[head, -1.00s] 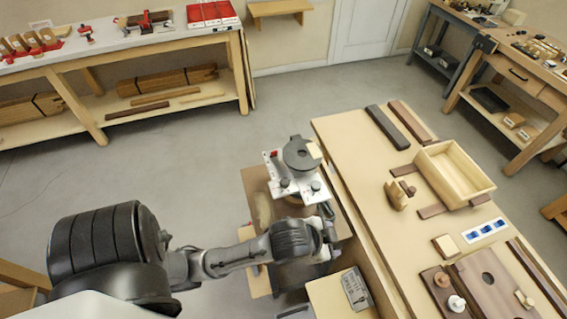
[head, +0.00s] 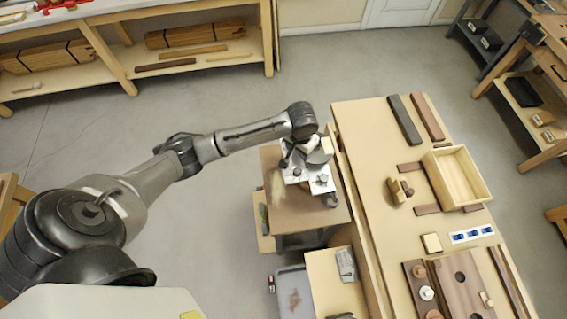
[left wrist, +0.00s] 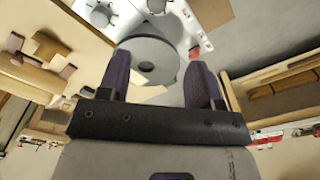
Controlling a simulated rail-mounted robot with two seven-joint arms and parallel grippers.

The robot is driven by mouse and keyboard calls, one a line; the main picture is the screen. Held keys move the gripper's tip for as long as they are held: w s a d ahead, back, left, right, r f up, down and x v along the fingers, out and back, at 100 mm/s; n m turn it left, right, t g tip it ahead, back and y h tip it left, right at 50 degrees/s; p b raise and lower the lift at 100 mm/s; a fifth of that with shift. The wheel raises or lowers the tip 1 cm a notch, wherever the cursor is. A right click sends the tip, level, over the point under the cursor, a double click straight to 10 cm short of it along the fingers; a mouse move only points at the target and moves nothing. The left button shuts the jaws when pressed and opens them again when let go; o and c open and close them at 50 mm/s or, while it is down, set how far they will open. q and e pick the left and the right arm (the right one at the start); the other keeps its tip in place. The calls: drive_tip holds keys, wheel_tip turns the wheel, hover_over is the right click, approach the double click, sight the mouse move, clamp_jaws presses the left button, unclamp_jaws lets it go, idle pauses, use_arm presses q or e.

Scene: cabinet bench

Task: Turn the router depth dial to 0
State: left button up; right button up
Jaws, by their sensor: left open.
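The router unit stands on a small brown-topped stand (head: 325,213) left of the long bench. Its white plate (head: 318,181) carries small knobs, and a grey round disc sits at its far end. In the left wrist view the grey disc (left wrist: 150,62), with a small hole in it, lies between and beyond the fingers, with white round knobs (left wrist: 98,14) above it. I cannot read any dial marks. My left gripper (left wrist: 161,62) is open, pointing down over the disc, and it partly hides the unit in the head view (head: 316,148). My right gripper is out of view.
The long bench (head: 375,175) on the right holds a wooden box (head: 455,178), dark strips and a blue-and-white strip (head: 472,235). A grey bin (head: 293,292) stands below the unit. A shelf bench runs along the back left.

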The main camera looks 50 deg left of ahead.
sight(297, 171)
use_arm(q)
drive_tip(key=f+n, duration=0.1)
drive_tip(key=f, duration=0.3)
drive_tip(key=f+n, duration=0.1)
drive_tip(key=f, duration=0.4)
drive_tip(key=f+n, duration=0.1)
drive_tip(key=f, duration=0.3)
drive_tip(key=shift+s+d+f, duration=0.3)
drive_tip(key=shift+f, duration=0.05)
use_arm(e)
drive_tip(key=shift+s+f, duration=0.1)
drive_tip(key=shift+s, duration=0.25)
use_arm(q)
drive_tip(key=shift+c, duration=0.2)
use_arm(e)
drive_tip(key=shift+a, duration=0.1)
use_arm(q)
drive_tip(key=c, duration=0.9)
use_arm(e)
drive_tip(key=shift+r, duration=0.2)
